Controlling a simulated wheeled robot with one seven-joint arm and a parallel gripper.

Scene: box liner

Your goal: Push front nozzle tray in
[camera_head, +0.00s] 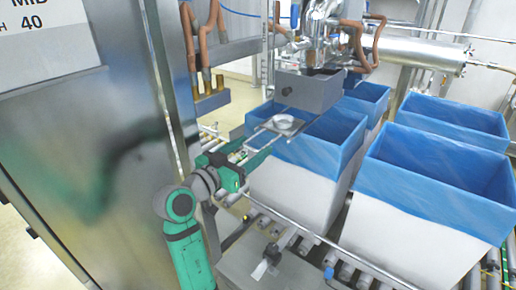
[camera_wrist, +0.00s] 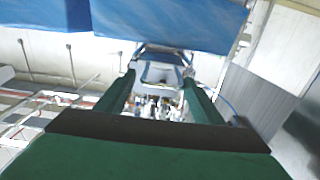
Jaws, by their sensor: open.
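The front nozzle tray appears as a small metal plate with a round shallow dish (camera_head: 284,121), sticking out below and in front of a grey metal box with a dark knob (camera_head: 305,92). My gripper (camera_head: 264,142) reaches up from the lower left to the near side of this plate. In the wrist view, my gripper (camera_wrist: 159,80) has its two green fingers spread apart, with a pale bracket-like part (camera_wrist: 160,66) beyond and between the tips. I cannot tell whether the fingers touch the plate.
A box with a blue liner (camera_head: 325,150) stands directly below the plate, on a roller conveyor (camera_head: 300,240). More blue-lined boxes (camera_head: 430,190) stand to the right and behind. A large steel panel (camera_head: 90,150) fills the left. Copper-coloured pipes (camera_head: 205,45) hang near the nozzle area.

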